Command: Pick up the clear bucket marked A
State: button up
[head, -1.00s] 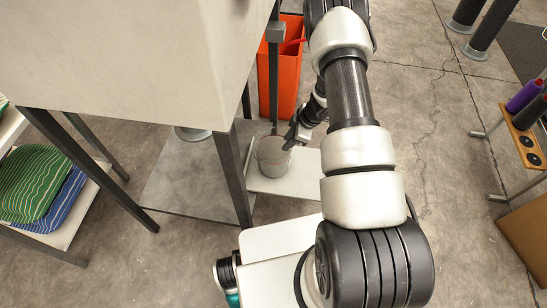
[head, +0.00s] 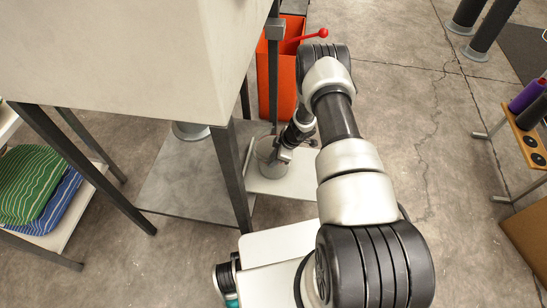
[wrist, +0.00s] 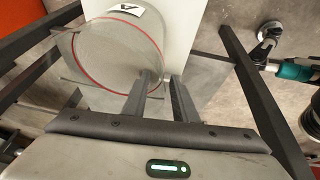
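The clear bucket (wrist: 112,55) fills the upper left of the wrist view, with a red ring around it and a white label marked A (wrist: 126,9). In the head view the bucket (head: 267,150) stands on a low white board, partly covered by my wrist. My gripper (wrist: 162,78) is at the bucket's near right edge. Its two fingers are apart, the left one overlapping the bucket and the right one just outside its edge. I see no firm grip on the wall. The fingertips are hard to make out in the head view.
The white board (head: 290,185) lies beside a dark table leg (head: 231,175), close to the bucket. An orange bin (head: 287,85) with a red-knobbed lever (head: 322,34) stands behind. Green and blue striped pillows (head: 35,180) lie on a shelf at left.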

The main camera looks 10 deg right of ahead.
jog(key=x, duration=0.3)
jog(key=shift+f, duration=0.1)
grip_shut()
dwell(1.3)
